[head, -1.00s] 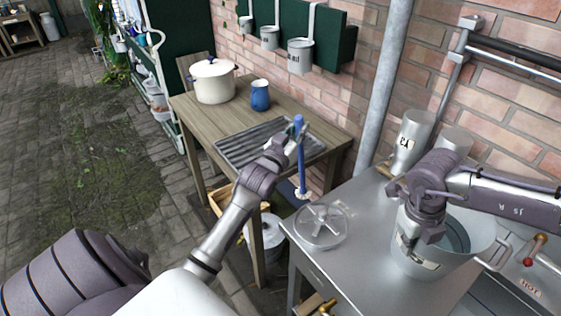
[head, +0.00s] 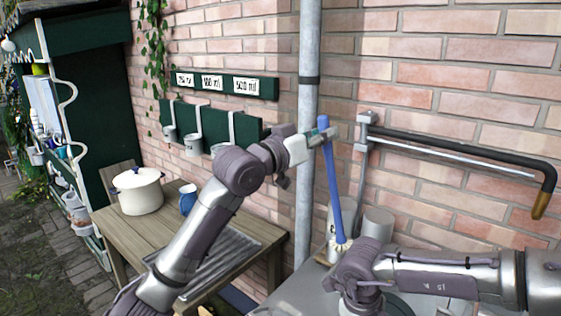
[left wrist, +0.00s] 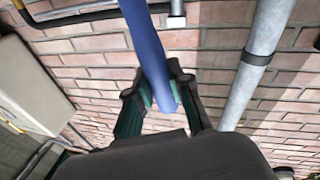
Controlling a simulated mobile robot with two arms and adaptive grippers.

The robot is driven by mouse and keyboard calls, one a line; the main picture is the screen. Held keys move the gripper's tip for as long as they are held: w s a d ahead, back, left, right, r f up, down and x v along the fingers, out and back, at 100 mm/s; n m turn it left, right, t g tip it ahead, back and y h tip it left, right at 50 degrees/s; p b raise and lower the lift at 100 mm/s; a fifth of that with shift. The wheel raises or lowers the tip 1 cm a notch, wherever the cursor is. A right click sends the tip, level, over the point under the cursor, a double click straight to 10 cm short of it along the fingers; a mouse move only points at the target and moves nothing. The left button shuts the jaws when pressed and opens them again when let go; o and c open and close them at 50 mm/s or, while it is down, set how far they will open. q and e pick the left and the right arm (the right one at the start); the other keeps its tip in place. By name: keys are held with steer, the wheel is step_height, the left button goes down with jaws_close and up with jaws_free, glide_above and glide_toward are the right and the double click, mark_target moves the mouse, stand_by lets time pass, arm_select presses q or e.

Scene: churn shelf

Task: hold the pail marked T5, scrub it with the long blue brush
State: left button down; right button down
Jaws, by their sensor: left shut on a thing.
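My left gripper (head: 322,134) is shut on the upper handle of the long blue brush (head: 333,185). The brush hangs nearly upright, its pale bristle head (head: 340,245) at the bottom, beside my right wrist in the picture. In the left wrist view the blue handle (left wrist: 148,45) runs between the fingers (left wrist: 162,92). My right gripper (head: 358,298) is at the bottom edge, its fingers hidden or cut off. Only a small part of what seems to be the pail (head: 408,302) shows beneath my right arm. No T5 mark is readable now.
A grey metal can (head: 376,223) stands behind the brush head on the steel bench (head: 290,293). A vertical pipe (head: 308,120) and a black wall pipe (head: 460,155) are near. The wooden table (head: 115,222) holds a cream pot (head: 138,192) and blue mug (head: 187,200).

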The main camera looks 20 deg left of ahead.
arm_select(q)
steer(key=s+d+r+m+g+h, duration=0.35)
steer(key=s+d+r, duration=0.25)
steer(key=d, duration=0.5)
step_height(320, 180, down, 22)
steer(key=shift+s+r+h, duration=0.15)
steer(key=shift+r+h, duration=0.1)
steer(key=shift+h, duration=0.1)
steer(key=shift+f+n, duration=0.25)
steer(key=shift+f, duration=0.45)
stand_by(1.1)
